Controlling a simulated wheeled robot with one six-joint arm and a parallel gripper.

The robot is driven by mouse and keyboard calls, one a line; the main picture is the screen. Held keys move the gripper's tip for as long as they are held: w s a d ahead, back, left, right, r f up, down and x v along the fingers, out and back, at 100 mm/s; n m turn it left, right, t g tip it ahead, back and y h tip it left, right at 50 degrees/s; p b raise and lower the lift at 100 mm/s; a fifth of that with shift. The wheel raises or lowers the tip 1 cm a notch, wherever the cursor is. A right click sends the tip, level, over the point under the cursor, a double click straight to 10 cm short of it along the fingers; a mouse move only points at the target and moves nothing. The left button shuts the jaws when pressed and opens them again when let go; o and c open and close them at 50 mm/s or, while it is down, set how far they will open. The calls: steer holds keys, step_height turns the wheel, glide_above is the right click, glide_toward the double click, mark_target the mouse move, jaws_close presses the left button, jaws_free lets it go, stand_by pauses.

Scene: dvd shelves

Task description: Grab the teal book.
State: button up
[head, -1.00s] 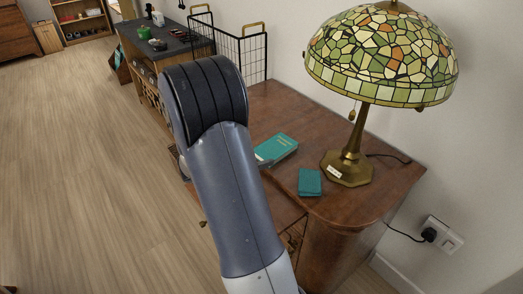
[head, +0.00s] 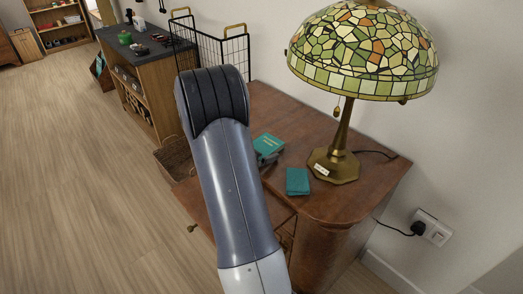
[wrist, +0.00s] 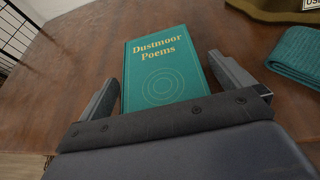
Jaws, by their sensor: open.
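The teal book (wrist: 160,68), titled "Dustmoor Poems", lies cover up on the brown wooden desk. In the head view the teal book (head: 267,145) shows just right of my arm, partly hidden by it. My gripper (wrist: 164,72) is open, with one finger on each side of the book in the wrist view. Its near end is hidden behind the gripper body.
A folded teal cloth (head: 297,181) lies right of the book; it also shows in the wrist view (wrist: 298,55). A brass lamp (head: 335,165) with a stained-glass shade stands behind it. A black wire rack (head: 236,58) stands at the back. The floor at left is clear.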

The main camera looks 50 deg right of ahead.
steer(key=c, duration=1)
